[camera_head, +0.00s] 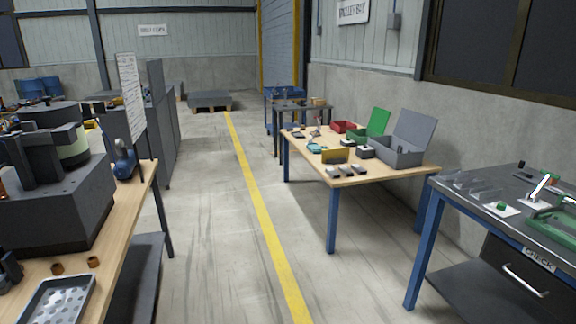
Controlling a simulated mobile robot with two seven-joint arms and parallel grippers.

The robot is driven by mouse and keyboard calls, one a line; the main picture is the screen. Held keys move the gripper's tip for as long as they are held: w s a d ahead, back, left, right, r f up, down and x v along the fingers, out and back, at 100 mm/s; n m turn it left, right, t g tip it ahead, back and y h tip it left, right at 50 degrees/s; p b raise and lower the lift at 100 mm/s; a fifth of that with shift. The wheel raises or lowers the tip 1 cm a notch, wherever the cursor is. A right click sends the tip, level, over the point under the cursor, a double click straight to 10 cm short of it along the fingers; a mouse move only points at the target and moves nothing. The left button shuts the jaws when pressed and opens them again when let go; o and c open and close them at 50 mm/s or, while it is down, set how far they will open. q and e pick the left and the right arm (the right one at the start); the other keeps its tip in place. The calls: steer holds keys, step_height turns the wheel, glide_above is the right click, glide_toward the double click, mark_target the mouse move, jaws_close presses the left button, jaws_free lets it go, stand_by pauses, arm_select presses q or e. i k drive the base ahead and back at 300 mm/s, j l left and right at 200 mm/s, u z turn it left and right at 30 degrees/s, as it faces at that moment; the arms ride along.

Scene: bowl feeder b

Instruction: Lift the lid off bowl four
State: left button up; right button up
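A dark machine (50,195) stands on the wooden bench at the left. On it is a round unit (72,147) with a pale green band and a dark top, partly hidden by dark uprights. No number four is readable on it, and I cannot tell whether it is bowl four or has a lid. Another round dark top (45,115) shows behind it. Neither of my grippers is in view.
The left bench (125,215) also holds a grey tray (58,300) with round recesses and two small brown rings (57,269). A wooden table (400,176) with boxes and a metal-topped bench (480,210) stand right. The floor aisle (215,240) between is clear.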

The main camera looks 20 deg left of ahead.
mark_target(47, 107)
steer(key=i+j+u, duration=0.2)
steer(key=i+u, duration=0.55)
steer(key=i, duration=0.15)
steer(key=i+u, duration=0.35)
steer(key=i+l, duration=0.05)
steer(key=i, duration=0.05)
